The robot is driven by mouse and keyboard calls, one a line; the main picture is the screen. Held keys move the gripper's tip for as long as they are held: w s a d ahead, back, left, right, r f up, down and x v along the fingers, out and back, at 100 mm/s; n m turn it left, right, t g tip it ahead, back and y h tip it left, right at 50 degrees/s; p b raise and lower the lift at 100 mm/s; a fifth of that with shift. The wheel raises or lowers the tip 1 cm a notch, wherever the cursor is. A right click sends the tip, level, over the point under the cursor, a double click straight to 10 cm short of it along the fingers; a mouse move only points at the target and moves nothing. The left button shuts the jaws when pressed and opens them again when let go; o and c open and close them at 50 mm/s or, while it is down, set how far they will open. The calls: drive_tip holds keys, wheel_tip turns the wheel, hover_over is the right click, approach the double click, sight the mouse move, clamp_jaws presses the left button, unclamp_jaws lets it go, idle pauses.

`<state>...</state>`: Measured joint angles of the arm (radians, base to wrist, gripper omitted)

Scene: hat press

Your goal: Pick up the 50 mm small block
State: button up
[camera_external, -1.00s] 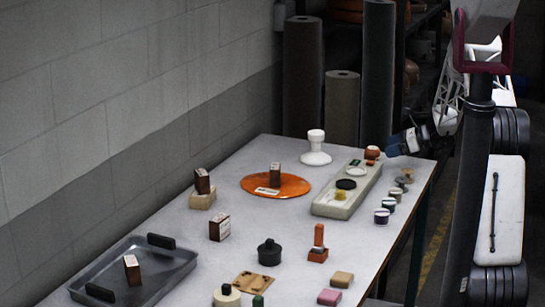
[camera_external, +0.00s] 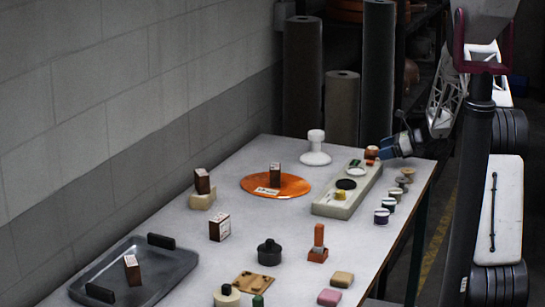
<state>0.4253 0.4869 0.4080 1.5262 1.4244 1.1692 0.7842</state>
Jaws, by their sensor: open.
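Several small dark brown blocks with pale label faces are in view, and their printing is too small to read, so I cannot tell which is the 50 mm one. One block (camera_external: 132,270) is in the grey tray (camera_external: 185,262). One block (camera_external: 219,228) stands on the bare table. One block (camera_external: 202,181) sits on a beige block (camera_external: 201,200). One block (camera_external: 275,175) stands on the orange disc (camera_external: 300,187). My gripper (camera_external: 386,150) is open at the table's far right edge, close to a small orange-brown item (camera_external: 372,152), well away from these blocks.
A pale long tray (camera_external: 322,209) with small items lies left of several small pots (camera_external: 382,216). A white stamp-like stand (camera_external: 316,150) is at the back. A black lidded pot (camera_external: 269,253) and an orange tool (camera_external: 318,246) stand nearer. The table (camera_external: 250,220) has clear gaps.

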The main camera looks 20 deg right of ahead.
sight(371, 152)
drive_tip(key=shift+x, duration=2.6)
drive_tip(key=shift+s+a+r, duration=0.1)
drive_tip(key=c, duration=1)
drive_tip(key=shift+r, duration=0.1)
drive_tip(key=shift+r, duration=4.95)
drive_tip(key=shift+c, duration=0.2)
